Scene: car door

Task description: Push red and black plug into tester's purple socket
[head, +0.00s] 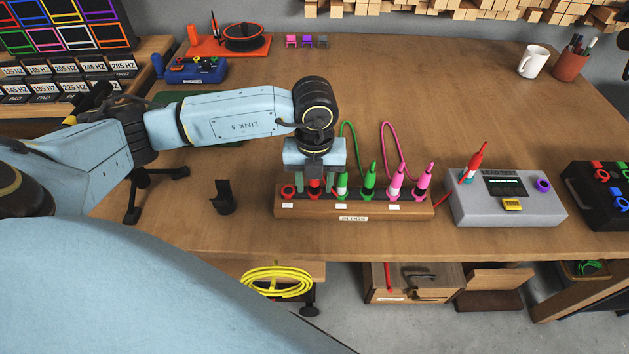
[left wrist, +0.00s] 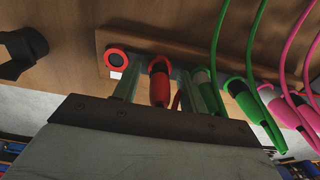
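A red and black plug (head: 314,188) stands in the wooden plug rack (head: 350,211), second from the left. My left gripper (head: 315,184) is over the rack, pointing down, with one finger on each side of this plug. In the left wrist view, the plug (left wrist: 159,86) is between the two fingers of the gripper (left wrist: 163,92), with gaps on both sides, so the gripper is open. The grey tester (head: 500,212) is right of the rack. Its purple socket (head: 543,185) is at the top right and empty. My right gripper is not in view.
Several green and pink plugs (head: 369,178) with looping cables stand right of the gripper. An empty red socket (head: 288,191) is at the rack's left end. A red-tipped plug (head: 473,162) stands in the tester. A black stand (head: 222,198) is left of the rack.

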